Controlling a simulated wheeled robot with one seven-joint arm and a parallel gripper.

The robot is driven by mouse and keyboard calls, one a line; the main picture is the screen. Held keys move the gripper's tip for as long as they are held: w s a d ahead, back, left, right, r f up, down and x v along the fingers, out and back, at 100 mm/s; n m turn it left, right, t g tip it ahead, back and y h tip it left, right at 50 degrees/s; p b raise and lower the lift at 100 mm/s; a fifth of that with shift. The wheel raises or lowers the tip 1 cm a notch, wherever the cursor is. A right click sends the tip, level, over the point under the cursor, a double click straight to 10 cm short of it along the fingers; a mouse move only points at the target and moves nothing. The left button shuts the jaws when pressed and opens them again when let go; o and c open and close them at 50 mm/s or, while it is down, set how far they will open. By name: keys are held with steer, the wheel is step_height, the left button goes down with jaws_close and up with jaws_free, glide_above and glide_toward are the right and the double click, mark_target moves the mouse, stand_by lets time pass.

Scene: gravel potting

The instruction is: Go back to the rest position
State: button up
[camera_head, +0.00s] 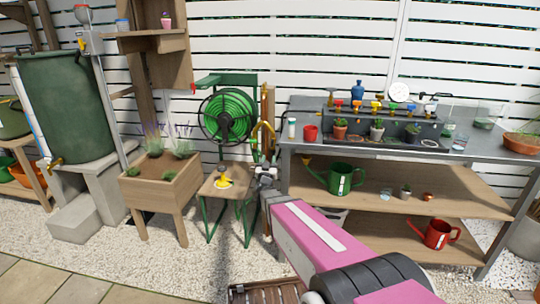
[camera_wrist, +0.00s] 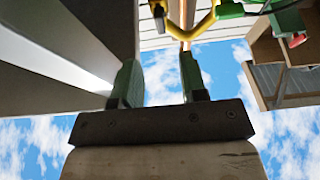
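My gripper (camera_head: 265,178) is at the end of my pink arm, in front of the gap between the hose reel stand and the left end of the grey potting table (camera_head: 287,170). In the wrist view my gripper (camera_wrist: 160,80) has its two green fingers apart, with only sky and a strip of fence between them. A yellow curved handle (camera_wrist: 205,22) shows beyond the fingertips. It looks like the yellow hose piece (camera_head: 263,135) hanging beside the green reel (camera_head: 228,115). I cannot tell how near it is.
The table carries pots and a grey rack (camera_head: 380,125). Its shelves hold a green watering can (camera_head: 340,179) and a red one (camera_head: 438,233). A wooden planter (camera_head: 160,187) and a green barrel (camera_head: 65,105) stand left. A slatted crate (camera_head: 265,292) lies below my arm. Gravel left is open.

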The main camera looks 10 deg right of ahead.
steer(key=shift+s+a+f, duration=0.1)
steer(key=shift+s+f, duration=0.1)
steer(key=shift+s, duration=0.15)
steer(key=s+a+f+n+g+y, duration=0.2)
steer(key=s+f+n+g+y, duration=0.3)
steer(key=s+f+g+y, duration=0.4)
steer(key=s+d+f+g+h, duration=0.1)
steer(key=s+d+f+g, duration=0.1)
steer(key=s+g, duration=0.4)
steer(key=s+d+f+m+g+h, duration=0.1)
steer(key=s+d+f+g, duration=0.2)
steer(key=s, duration=0.9)
steer(key=g, duration=0.3)
steer(key=shift+m, duration=0.3)
steer(key=shift+d, duration=0.15)
stand_by(0.5)
